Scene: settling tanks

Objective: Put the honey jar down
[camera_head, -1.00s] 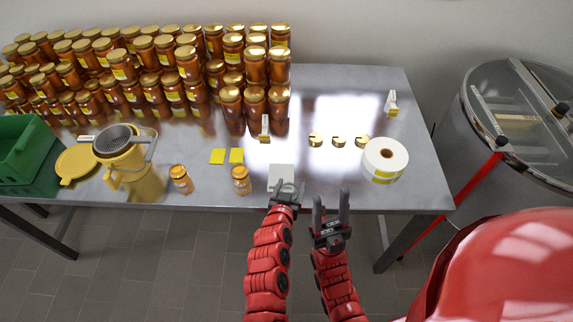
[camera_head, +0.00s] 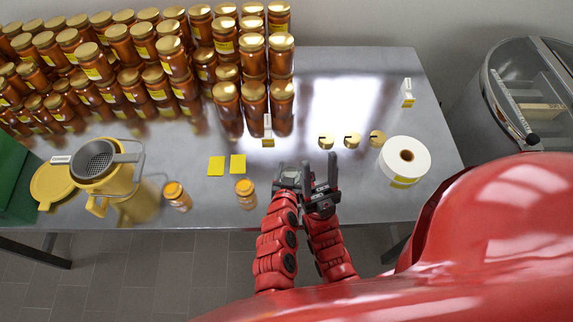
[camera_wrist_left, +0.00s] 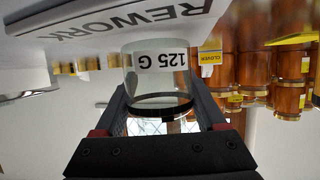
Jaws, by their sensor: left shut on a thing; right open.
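My left gripper (camera_head: 289,184) is shut on a small clear glass jar, above the front edge of the steel table. The left wrist view is upside down; there the jar (camera_wrist_left: 160,78) sits between the two fingers (camera_wrist_left: 162,110) with a "125 G" label and a dark ring at its upper end. A white slab marked "REWORK" (camera_wrist_left: 95,28) lies under the jar's base; I cannot tell whether they touch. In the head view the gripper and jar largely cover that spot. My right gripper (camera_head: 321,180) is open and empty, close beside the left one.
The steel table (camera_head: 350,85) holds stacked amber jars (camera_head: 165,60) at back left. Two small jars (camera_head: 245,192) (camera_head: 177,195) and yellow cards (camera_head: 216,166) are left of my grippers. Gold lids (camera_head: 351,140) and a white roll (camera_head: 405,158) are to the right. A yellow pail (camera_head: 128,195) stands left.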

